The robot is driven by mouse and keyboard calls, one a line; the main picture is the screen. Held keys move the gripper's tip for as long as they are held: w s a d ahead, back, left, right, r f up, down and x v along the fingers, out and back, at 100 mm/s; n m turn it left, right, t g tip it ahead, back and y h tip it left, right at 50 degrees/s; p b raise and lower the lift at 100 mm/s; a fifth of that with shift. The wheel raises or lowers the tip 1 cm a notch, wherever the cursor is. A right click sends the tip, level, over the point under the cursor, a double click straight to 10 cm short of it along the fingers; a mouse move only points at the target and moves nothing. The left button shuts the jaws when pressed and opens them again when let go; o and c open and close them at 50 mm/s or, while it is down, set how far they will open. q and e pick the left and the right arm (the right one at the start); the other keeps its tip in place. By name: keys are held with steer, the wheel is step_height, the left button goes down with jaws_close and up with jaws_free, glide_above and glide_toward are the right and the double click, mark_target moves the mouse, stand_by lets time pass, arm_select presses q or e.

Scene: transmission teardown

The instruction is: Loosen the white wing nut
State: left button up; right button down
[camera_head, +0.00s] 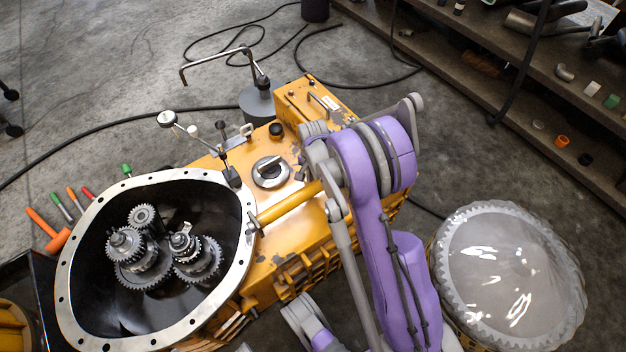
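The yellow transmission housing (290,262) stands in the middle, with its open bell end at the left. A small white part (246,130) sits at the fixture on the housing's upper edge. It may be the white wing nut, but it is too small to make out wings. A pale round knob (166,118) tops a thin stem nearby. My purple and grey right arm reaches up from the bottom over the right part of the housing. I cannot make out its fingertips. A purple and grey link shows at the bottom edge. No left gripper is visible.
Gears (140,250) fill the bell, ringed by a bolted flange (66,275). A bent-rod stand (257,103) is behind the housing. A large toothed disc (510,275) lies at the right. Shelves (480,45) line the upper right. Coloured-handled tools (45,225) are at the left.

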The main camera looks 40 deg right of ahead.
steer(key=shift+n, duration=0.3)
steer(key=n, duration=0.1)
steer(key=n+p, duration=0.1)
steer(key=shift+w+a+n, duration=0.15)
steer(key=shift+w+n, duration=0.15)
steer(key=shift+n, duration=0.1)
steer(key=n, duration=0.1)
steer(key=n+p, duration=0.1)
steer(key=shift+w+a+n, duration=0.15)
steer(key=shift+w+n, duration=0.1)
steer(key=shift+n, duration=0.15)
steer(key=n, duration=0.3)
steer(key=shift+w+a+n+p, duration=0.2)
steer(key=shift+a+n+p, duration=0.1)
steer(key=shift+p, duration=0.05)
steer(key=shift+w+a+n, duration=0.1)
steer(key=shift+a+n, duration=0.1)
steer(key=shift+n, duration=0.65)
steer(key=shift+a+n, duration=0.15)
steer(key=shift+n, duration=0.7)
steer(key=c, duration=0.9)
jaws_free()
steer(key=shift+o, duration=0.2)
